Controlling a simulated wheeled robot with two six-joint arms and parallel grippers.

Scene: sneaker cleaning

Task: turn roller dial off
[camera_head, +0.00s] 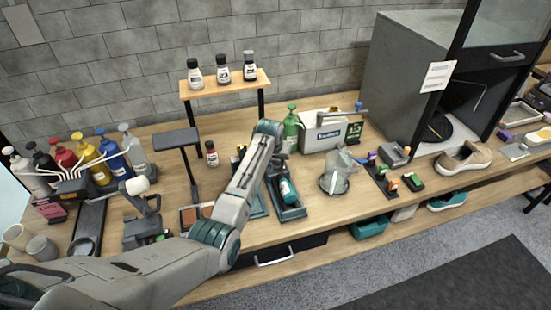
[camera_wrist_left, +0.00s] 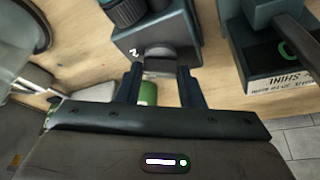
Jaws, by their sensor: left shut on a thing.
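The roller dial (camera_wrist_left: 160,58) is a short dark grey knob on the face of a dark box (camera_wrist_left: 125,42), beside a light mark that looks like a "2". My left gripper (camera_wrist_left: 160,70) is shut on the dial, with one finger on each side of it. In the head view, my left gripper (camera_head: 282,150) is over the middle of the bench, just behind a dark teal tray unit (camera_head: 292,212) holding a teal bottle. The arm and gripper hide the dial there. Which way the dial is turned cannot be told. My right gripper is not in view.
A green pump bottle (camera_head: 291,128) and a light grey machine (camera_head: 322,137) stand close behind the gripper. A clear vessel (camera_head: 337,178) is to the right. A raised shelf (camera_head: 225,88) with small bottles is at the back. A sneaker (camera_head: 465,160) sits far right.

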